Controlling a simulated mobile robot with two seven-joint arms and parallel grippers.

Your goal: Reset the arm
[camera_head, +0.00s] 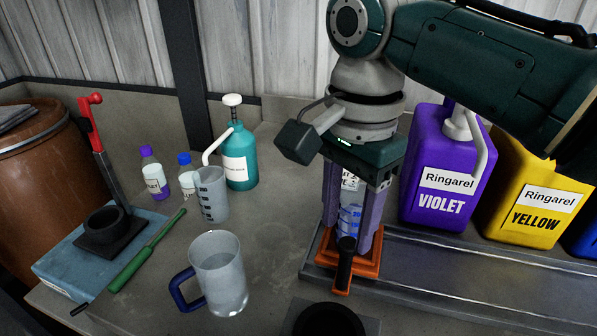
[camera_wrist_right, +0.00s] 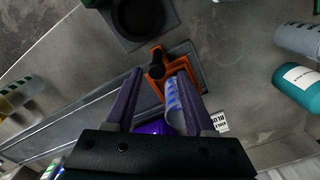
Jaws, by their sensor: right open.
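My right gripper (camera_head: 348,235) hangs fingers-down over an orange holder (camera_head: 356,262) at the left end of a metal tray. Its two purple-grey fingers are spread. A clear container with blue markings (camera_head: 350,218) stands between them on the holder; it also shows in the right wrist view (camera_wrist_right: 175,103). A gap shows beside the container there; whether the other finger touches it I cannot tell. My left gripper is not in view.
Violet (camera_head: 442,160) and yellow (camera_head: 527,190) jugs stand behind the tray (camera_head: 450,285). A jug of clear liquid (camera_head: 219,275), a graduated beaker (camera_head: 212,195) and a teal pump bottle (camera_head: 239,160) stand to the left. A black ring-shaped piece (camera_head: 330,320) lies in front.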

